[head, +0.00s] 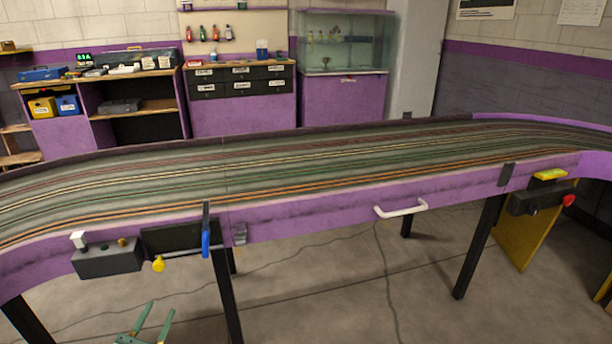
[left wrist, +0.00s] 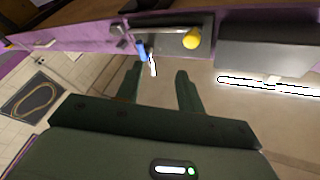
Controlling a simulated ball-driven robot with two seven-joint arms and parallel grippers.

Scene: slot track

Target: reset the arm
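My left gripper (head: 160,308) is low at the bottom of the head view, below the track's front panel. Its two green fingers are spread apart with nothing visible between them. They also show spread in the left wrist view (left wrist: 160,70). A blue-handled upright lever (head: 205,238) is on the panel above and to the right of the gripper; it also shows in the left wrist view (left wrist: 141,52), apart from the fingers. A yellow knob (head: 158,264) hangs left of the lever and shows in the left wrist view (left wrist: 192,39). My right gripper is in neither view.
The slot track table (head: 300,180) with purple sides spans the view. A dark box with a white button (head: 107,260) sticks out on the left. A white handle (head: 401,210) juts from the front panel. Table legs (head: 226,295) stand below. The floor in front is mostly clear.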

